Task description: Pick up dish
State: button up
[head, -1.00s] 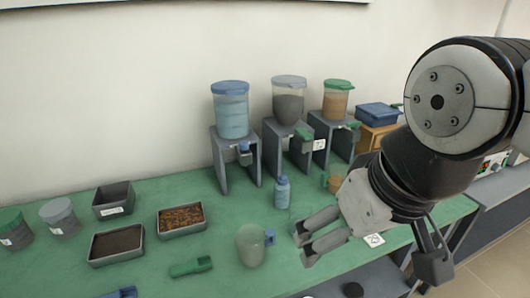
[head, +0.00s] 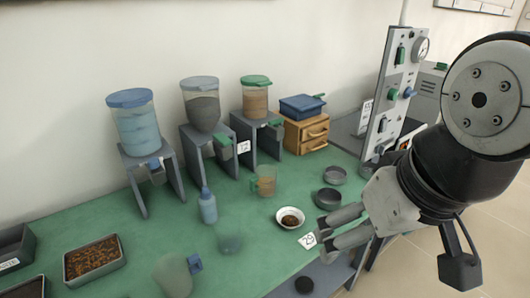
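A small white dish (head: 290,218) with dark brown contents stands on the green table top, near a white number card (head: 308,241). Two dark grey round dishes, a nearer one (head: 328,199) and a farther one (head: 335,175), stand to its right. My gripper (head: 319,236) is at the right of the head view, with its two fingers apart and nothing between them. It appears just right of and in front of the white dish. The fingers overlap the table edge in the picture, and their height above it is hard to tell.
Three dispensers on grey stands (head: 148,180) line the wall. A wooden drawer box (head: 306,133) and an upright control panel (head: 396,88) are farther right. A blue bottle (head: 207,206), an amber mug (head: 265,181) and a clear jug (head: 172,276) stand left of the dish.

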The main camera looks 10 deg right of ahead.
aim_at(290, 218)
jog(key=j+u, duration=0.35)
jog(key=i+j+u, duration=0.15)
jog(key=j+u, duration=0.15)
